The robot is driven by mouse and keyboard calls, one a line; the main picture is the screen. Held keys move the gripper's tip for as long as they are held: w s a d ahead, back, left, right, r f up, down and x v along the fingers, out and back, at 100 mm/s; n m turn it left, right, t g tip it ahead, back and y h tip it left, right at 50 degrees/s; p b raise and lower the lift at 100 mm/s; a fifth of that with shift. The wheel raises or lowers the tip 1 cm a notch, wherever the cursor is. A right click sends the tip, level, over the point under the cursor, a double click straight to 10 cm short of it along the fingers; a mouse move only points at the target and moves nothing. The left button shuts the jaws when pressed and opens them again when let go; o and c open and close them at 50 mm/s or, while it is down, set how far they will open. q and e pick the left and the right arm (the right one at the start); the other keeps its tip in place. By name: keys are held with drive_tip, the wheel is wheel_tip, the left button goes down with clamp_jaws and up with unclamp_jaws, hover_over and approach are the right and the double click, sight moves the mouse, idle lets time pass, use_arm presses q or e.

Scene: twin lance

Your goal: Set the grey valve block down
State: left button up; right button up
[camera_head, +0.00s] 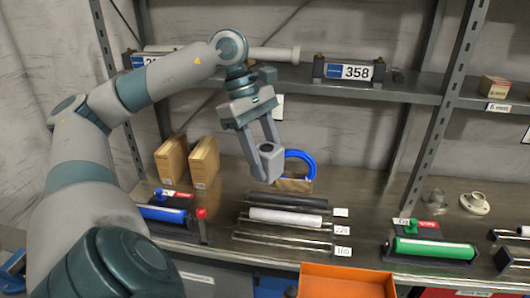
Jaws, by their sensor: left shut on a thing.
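My left gripper (262,148) points down over the lower shelf (350,190), near the middle of the view. It is shut on the grey valve block (268,165), a small grey block with a dark round opening on top. The block is held in front of a blue ring (302,160) and appears to be above the shelf surface; the exact gap is hard to tell. My right gripper is not in view.
Brown boxes (204,162) stand to the left. Rods with number tags (285,217) lie in front. A green cylinder (435,249) and a white flanged part (474,203) are to the right. An orange bin (345,282) is below. Shelf space right of the ring looks clear.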

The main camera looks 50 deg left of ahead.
use_arm(q)
drive_tip(key=w+d+f+m+g+y, duration=0.2)
drive_tip(key=d+f+m, duration=0.7)
drive_tip(key=d+m, duration=0.1)
drive_tip(key=w+d+f+m+g+y+b, duration=0.1)
drive_tip(key=w+d+f+m+g+y, duration=0.1)
drive_tip(key=d+f+m, duration=0.8)
drive_tip(key=d+g, duration=0.1)
drive_tip(key=d, duration=0.2)
drive_tip(key=shift+w+m, duration=0.25)
drive_tip(key=shift+m, duration=0.15)
